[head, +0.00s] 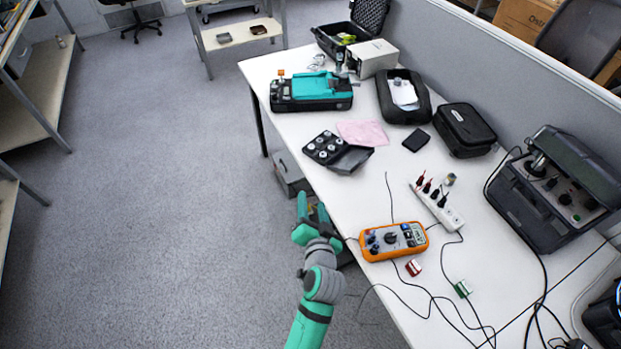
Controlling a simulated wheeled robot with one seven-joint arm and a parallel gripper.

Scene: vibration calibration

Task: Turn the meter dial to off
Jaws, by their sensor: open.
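The orange meter (393,241) lies face up near the left edge of the white table. Its dark round dial (391,238) sits near the middle of its face, and a small display is toward its right end. The dial's setting is too small to read. Thin black leads run near the meter. My gripper (312,208) is open and empty, to the left of the meter and apart from it, seen over the table's left edge. The tips show only partly.
A white power strip (437,208) with plugs stands right of the meter. A red block (413,267) and a green block (463,288) lie in front, among loose black cables. An open dark case (555,190) stands at the right. A tray of weights (338,152) lies farther back.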

